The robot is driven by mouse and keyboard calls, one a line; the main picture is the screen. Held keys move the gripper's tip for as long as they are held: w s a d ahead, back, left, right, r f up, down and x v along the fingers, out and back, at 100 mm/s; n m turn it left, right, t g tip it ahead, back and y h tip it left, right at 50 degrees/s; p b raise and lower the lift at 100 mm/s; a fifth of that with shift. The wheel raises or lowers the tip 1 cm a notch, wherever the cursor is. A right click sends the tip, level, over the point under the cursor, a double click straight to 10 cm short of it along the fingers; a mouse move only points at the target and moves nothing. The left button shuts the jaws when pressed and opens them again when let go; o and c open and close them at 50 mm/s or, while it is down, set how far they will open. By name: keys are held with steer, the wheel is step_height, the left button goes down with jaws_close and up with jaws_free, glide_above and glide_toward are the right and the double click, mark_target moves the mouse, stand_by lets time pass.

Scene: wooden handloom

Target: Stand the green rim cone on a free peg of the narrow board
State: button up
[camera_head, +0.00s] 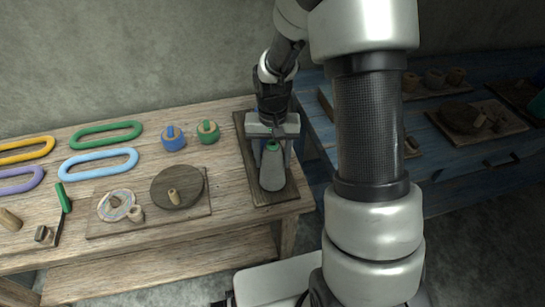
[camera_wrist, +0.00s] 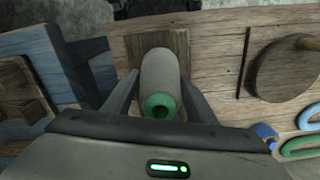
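The green rim cone has a grey body (camera_head: 271,174) and a green top rim. It looks upright over the narrow dark board (camera_head: 250,152) at the table's right end. I cannot tell whether its base touches the board or sits on a peg; no free peg shows clearly. My gripper (camera_head: 272,136) points down at the cone's upper part. In the wrist view the cone (camera_wrist: 165,72) lies between my two fingers (camera_wrist: 163,74), green rim towards the camera. The fingers flank it closely; whether both press on it is unclear.
A board with a dark disc (camera_head: 178,187) and several coloured loops (camera_head: 105,133) lie farther left. A blue table (camera_head: 470,157) stands at right across a gap. My arm hides part of it.

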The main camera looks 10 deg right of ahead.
steer(key=o, duration=0.5)
step_height(320, 180, up, 17)
steer(key=p, duration=0.3)
steer(key=shift+r, duration=0.2)
